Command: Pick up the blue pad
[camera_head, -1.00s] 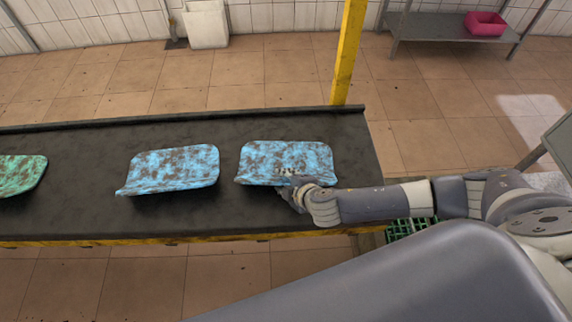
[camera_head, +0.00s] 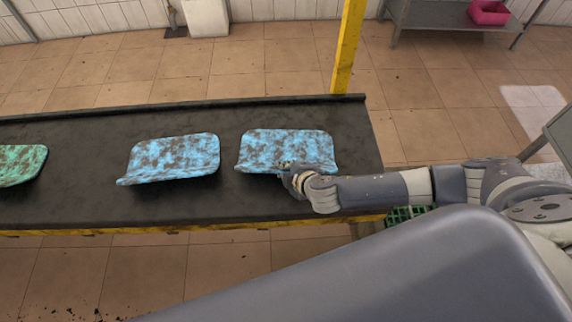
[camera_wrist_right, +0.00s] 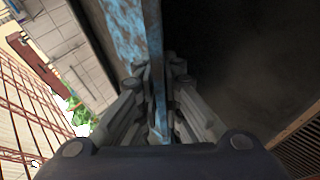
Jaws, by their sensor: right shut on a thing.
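A blue pad with brown blotches (camera_head: 287,147) is at the right end of the dark belt in the head view. My right gripper (camera_head: 289,170) is at its near edge. In the right wrist view the gripper (camera_wrist_right: 158,95) is shut on the pad's edge (camera_wrist_right: 152,30), with a finger on each side. A second blue pad (camera_head: 172,157) lies to the left, apart from the gripper. I cannot tell from the head view how far the held pad is above the belt. My left gripper is not in view.
The dark belt (camera_head: 80,160) has a raised back edge and a yellow post (camera_head: 347,50) behind it. A green pad (camera_head: 20,163) lies at the far left. A green crate (camera_head: 405,214) is below the belt's right end. A pink bin (camera_head: 488,12) sits on a grey table.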

